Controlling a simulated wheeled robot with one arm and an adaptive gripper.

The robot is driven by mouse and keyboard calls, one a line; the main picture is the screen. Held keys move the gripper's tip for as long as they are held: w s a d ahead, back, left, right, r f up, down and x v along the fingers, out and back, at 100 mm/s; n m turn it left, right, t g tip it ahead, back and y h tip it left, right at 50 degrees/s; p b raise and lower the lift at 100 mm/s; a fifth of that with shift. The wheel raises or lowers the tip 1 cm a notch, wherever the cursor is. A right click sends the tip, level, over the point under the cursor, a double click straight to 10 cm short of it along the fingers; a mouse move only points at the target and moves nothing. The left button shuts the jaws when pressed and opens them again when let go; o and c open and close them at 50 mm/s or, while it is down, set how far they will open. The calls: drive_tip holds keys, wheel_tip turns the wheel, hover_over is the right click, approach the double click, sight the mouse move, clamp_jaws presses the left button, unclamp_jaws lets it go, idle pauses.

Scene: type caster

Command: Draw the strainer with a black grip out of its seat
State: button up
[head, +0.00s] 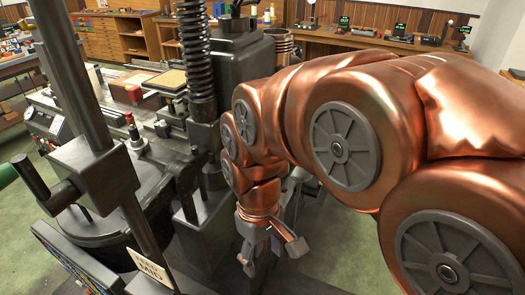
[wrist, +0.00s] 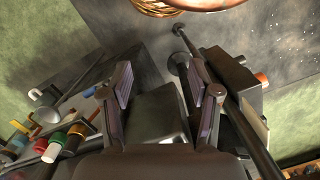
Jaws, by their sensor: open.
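I cannot make out the strainer with a black grip for certain in either view. In the wrist view, a cluster of coloured grips (wrist: 75,132) in red, white, yellow and green is at the lower left, outside my fingers; grey metal pieces lie beside it. My gripper (wrist: 160,78) is open, with nothing between its fingertips. A dark grey block shows beyond and between the fingers, apart from them as far as I can tell. In the head view my gripper (head: 274,248) hangs low beside the dark machine, fingers spread.
A dark machine (head: 245,85) with a column and a coiled spring (head: 197,60) stands left of my arm. A long dark rod (wrist: 246,135) runs close by the right finger. A copper-coloured round part (wrist: 205,5) is at the top. Green floor is at the right.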

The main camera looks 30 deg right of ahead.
drive_tip(key=w+d+n, duration=0.2)
drive_tip(key=w+d, duration=0.4)
drive_tip(key=w, duration=0.2)
drive_tip(key=w+d+r+n+t, duration=0.1)
drive_tip(key=w+d+n, duration=0.1)
drive_tip(key=w+d, duration=0.5)
drive_tip(key=w+d+n, duration=0.3)
drive_tip(key=w+d, duration=0.3)
drive_tip(key=w, duration=0.3)
drive_tip(key=shift+w+d+r+t, duration=0.15)
drive_tip(key=shift+w+d+t, duration=0.05)
drive_tip(key=shift+d+t, duration=0.1)
drive_tip(key=shift+w+d+f, duration=0.15)
drive_tip(key=shift+d+f, duration=0.05)
drive_tip(key=shift+f, duration=0.05)
drive_tip(key=shift+f+p, duration=1.25)
drive_tip(key=shift+f, duration=2.45)
clamp_jaws()
